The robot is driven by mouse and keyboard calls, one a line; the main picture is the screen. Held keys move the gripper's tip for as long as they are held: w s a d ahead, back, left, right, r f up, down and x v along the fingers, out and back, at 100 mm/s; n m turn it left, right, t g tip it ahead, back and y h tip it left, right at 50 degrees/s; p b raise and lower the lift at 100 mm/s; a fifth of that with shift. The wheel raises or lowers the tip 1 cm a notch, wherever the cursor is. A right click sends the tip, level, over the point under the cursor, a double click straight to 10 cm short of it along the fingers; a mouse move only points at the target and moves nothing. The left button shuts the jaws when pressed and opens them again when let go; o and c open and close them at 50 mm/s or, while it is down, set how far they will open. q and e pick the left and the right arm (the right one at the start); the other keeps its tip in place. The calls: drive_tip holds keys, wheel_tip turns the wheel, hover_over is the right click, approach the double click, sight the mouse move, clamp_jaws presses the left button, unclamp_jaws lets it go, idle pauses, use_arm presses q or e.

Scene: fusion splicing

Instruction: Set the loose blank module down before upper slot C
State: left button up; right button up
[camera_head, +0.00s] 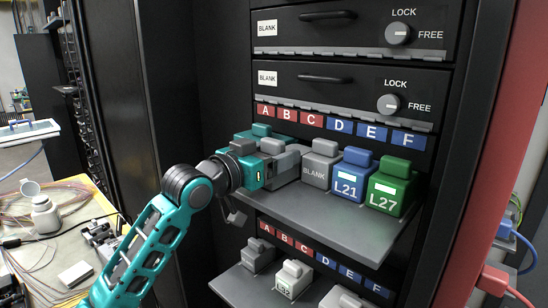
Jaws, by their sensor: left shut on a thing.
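A grey module marked BLANK (314,172) stands upright on the upper shelf (350,226), about below the red C label (311,120). It is just left of the blue L21 module (350,178). My left gripper (284,162) reaches in from the left, its grey front end against the left side of the BLANK module. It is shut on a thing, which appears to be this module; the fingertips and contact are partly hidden. The module's base appears at shelf level, but I cannot tell whether it bears on the shelf. My right gripper is not in view.
The green L27 module (390,188) stands right of L21. A teal block (261,130) shows behind my gripper, partly hidden. Two drawers with knobs are above. The upper shelf's front strip is clear.

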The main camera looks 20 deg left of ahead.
use_arm(q)
drive_tip(key=shift+f, duration=0.2)
drive_tip(key=o, duration=1.1)
drive_tip(key=shift+r, duration=0.1)
drive_tip(key=b+v, duration=0.1)
drive_tip(key=v, duration=1.1)
